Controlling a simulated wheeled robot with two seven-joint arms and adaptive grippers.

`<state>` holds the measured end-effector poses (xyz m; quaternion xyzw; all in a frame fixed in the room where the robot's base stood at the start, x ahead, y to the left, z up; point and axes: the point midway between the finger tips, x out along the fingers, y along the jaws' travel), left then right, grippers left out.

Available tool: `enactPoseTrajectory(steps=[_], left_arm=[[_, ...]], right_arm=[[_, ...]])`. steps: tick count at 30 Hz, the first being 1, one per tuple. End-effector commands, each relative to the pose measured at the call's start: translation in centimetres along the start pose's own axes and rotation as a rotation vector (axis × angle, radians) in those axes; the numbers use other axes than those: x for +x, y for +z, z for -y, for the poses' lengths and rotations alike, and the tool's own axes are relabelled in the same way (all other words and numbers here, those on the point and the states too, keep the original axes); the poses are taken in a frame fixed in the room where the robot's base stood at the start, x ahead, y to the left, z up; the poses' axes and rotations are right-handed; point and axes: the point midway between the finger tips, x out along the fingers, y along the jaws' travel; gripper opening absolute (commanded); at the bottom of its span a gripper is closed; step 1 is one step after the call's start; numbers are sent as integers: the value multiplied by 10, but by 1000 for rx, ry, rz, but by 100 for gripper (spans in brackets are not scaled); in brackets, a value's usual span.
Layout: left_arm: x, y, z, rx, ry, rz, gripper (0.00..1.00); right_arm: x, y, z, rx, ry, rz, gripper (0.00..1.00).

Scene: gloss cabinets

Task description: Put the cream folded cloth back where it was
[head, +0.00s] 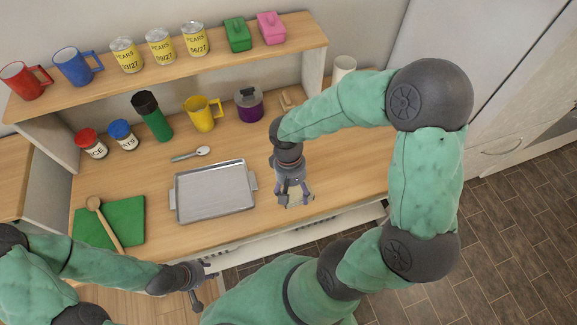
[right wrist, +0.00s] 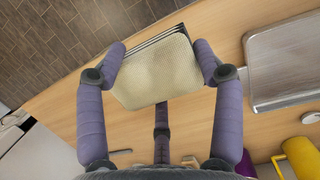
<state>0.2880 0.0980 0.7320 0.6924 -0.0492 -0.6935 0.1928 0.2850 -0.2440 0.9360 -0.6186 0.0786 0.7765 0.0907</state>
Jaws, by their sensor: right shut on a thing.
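The cream folded cloth (right wrist: 158,72) is between the fingers of my right gripper (right wrist: 158,75) in the right wrist view, with dark layered edges along its far side. In the head view my right gripper (head: 294,192) points down over the front of the wooden counter, right of the metal tray (head: 213,191). The cloth is mostly hidden by the fingers there. I cannot tell whether it touches the counter. My left gripper (head: 203,284) is empty below the counter's front edge, its fingers spread apart.
The tray also shows in the right wrist view (right wrist: 290,60). A spoon (head: 190,154), a yellow mug (head: 203,112) and a green cutting board (head: 110,222) are on the counter (head: 345,175). A raised shelf (head: 165,73) holds mugs, cans and small boxes. Counter right of my right gripper is clear.

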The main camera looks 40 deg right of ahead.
Motion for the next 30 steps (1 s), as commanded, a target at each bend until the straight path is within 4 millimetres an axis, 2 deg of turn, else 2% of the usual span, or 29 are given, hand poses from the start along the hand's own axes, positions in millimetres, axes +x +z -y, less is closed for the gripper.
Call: enactPoseTrajectory(steps=[2, 5, 8, 18, 24, 30], left_arm=[[-1, 0, 0, 0, 0, 1, 36], [0, 0, 0, 0, 0, 1, 36], [4, 0, 2, 0, 0, 1, 36], [19, 0, 7, 0, 0, 1, 36], [29, -1, 10, 0, 0, 1, 36], [32, -1, 11, 0, 0, 1, 36]], right_arm=[[0, 4, -2, 6, -2, -4, 42], [3, 0, -4, 9, -3, -5, 42], [8, -16, -9, 12, -3, -4, 42], [25, -90, -32, 11, -3, -4, 42], [52, -121, -40, 9, -3, -3, 42], [62, -135, -44, 9, -3, -5, 42]])
